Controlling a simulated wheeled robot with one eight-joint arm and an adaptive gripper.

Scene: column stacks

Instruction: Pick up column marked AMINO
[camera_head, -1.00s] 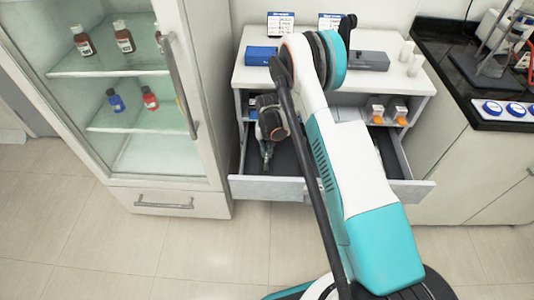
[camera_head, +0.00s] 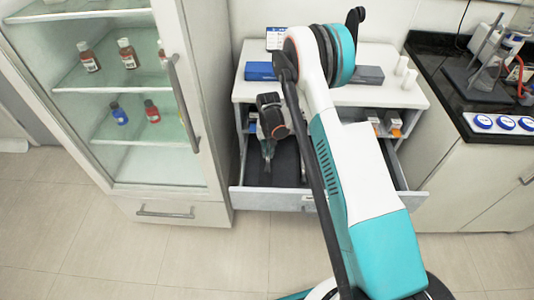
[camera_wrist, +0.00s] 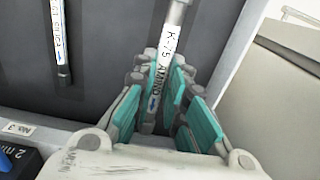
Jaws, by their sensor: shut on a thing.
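The column marked AMINO (camera_wrist: 170,42) is a slim tube with a white label reading "K-75 AMINO" in the wrist view. My gripper (camera_wrist: 163,82) has its teal-padded fingers closed around the lower part of the label. The top of the column runs out of the picture. In the head view my gripper (camera_head: 268,145) reaches down into the open drawer (camera_head: 272,200) of the white desk. The column cannot be made out there.
Another column (camera_wrist: 60,40), its label ending in what looks like "SILICA", lies in the dark drawer to the left. A glass-door cabinet (camera_head: 150,209) with bottles stands left of the desk. A blue box (camera_head: 260,71) sits on the desktop. The drawer's pale side wall is close right of my gripper.

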